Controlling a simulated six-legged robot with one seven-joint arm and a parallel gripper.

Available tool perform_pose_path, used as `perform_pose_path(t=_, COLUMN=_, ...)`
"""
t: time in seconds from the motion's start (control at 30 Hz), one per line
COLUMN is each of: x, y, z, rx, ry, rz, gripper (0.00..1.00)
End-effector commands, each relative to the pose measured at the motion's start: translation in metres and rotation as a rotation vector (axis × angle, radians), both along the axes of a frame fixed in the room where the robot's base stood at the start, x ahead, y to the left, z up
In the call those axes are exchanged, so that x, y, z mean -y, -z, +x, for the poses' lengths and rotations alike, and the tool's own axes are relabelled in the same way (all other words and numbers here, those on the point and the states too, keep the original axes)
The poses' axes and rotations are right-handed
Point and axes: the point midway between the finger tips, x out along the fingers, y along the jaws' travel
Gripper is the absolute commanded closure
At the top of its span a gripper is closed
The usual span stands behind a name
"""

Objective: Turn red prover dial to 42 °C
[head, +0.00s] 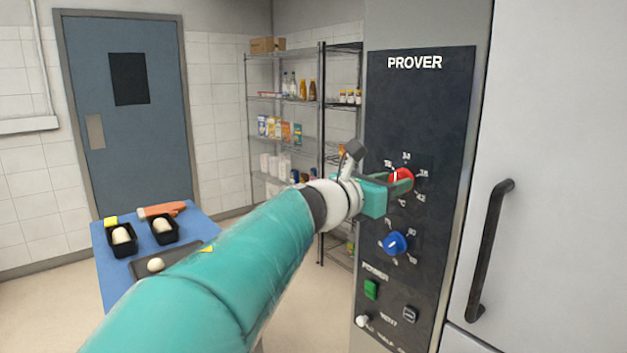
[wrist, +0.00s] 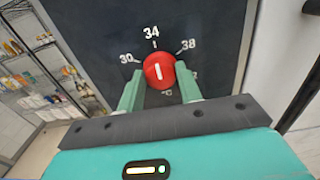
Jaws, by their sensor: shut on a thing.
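The red prover dial (wrist: 158,64) is a round knob with a white pointer line. In the wrist view the line points up at about the 34 mark. The 30 and 38 marks show on either side; the 42 mark is mostly hidden by a finger there, but shows in the head view at the lower right of the dial. My gripper (wrist: 160,78) is shut on the dial, with one green finger on each side. In the head view the dial (head: 402,176) is partly covered by my gripper.
The dial sits on the dark prover panel (head: 425,130). Below it are a blue dial (head: 395,243), a green power switch (head: 371,289) and a vent control (head: 410,314). A black door handle (head: 490,250) stands out at right. Wire shelves (head: 285,139) stand behind, left of the panel.

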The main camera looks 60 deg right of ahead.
Motion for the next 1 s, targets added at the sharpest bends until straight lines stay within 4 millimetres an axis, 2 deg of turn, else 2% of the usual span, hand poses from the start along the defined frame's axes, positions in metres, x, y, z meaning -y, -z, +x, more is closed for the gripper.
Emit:
perform_pose_path(t=0.47, x=0.0021, y=0.0005, z=0.0007, rx=0.066, ry=-0.004, rz=-0.028, gripper=0.88)
perform_pose_path(t=1.0, x=0.0016, y=0.0009, z=-0.0003, rx=0.467, ry=-0.005, rz=-0.200, gripper=0.88)
